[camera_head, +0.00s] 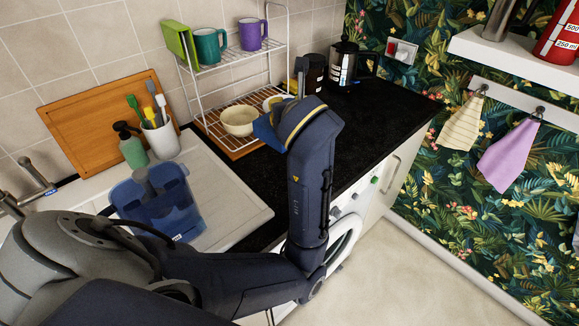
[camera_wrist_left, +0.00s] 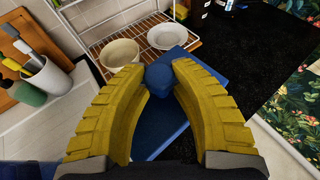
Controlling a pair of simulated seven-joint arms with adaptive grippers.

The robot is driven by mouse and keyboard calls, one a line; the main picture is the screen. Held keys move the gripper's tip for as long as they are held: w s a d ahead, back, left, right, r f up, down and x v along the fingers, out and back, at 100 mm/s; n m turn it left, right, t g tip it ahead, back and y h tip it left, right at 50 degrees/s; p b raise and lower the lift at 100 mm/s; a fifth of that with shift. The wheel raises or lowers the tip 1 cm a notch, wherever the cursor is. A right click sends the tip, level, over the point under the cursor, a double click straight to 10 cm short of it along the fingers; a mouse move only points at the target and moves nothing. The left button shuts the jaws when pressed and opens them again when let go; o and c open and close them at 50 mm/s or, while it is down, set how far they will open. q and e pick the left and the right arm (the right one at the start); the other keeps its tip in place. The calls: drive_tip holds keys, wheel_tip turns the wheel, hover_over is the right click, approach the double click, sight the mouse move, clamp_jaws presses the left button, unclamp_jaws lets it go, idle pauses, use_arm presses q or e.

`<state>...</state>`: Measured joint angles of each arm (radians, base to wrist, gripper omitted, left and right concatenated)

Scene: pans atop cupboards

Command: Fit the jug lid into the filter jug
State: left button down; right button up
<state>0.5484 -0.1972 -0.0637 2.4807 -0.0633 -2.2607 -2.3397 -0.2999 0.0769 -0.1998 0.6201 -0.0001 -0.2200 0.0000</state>
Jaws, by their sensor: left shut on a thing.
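The filter jug (camera_head: 160,205), translucent blue with a grey piece inside its open top, stands on the pale drainer in the head view. My left gripper shows in the left wrist view (camera_wrist_left: 158,70), with yellow fingers shut on the rounded knob of the blue jug lid (camera_wrist_left: 160,79). The lid's flat plate spreads beneath the fingers. In the head view, the lid (camera_head: 264,132) peeks out left of the gripper, above the black worktop and well right of the jug. My arm and wrist hide most of the lid there. My right gripper is not in view.
A white wire rack (camera_head: 232,65) with mugs and bowls stands behind the lid. A white utensil cup (camera_head: 161,138) and a green soap bottle (camera_head: 132,148) stand behind the jug. A kettle (camera_head: 344,62) is at the back. The black worktop (camera_head: 385,105) is clear at right.

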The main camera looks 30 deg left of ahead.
use_arm(q)
wheel_tip(320, 180, down, 17)
drive_tip(key=shift+f, duration=0.15)
idle(0.6)
drive_tip(key=shift+f, duration=0.15)
drive_tip(key=c, duration=1.1)
unclamp_jaws()
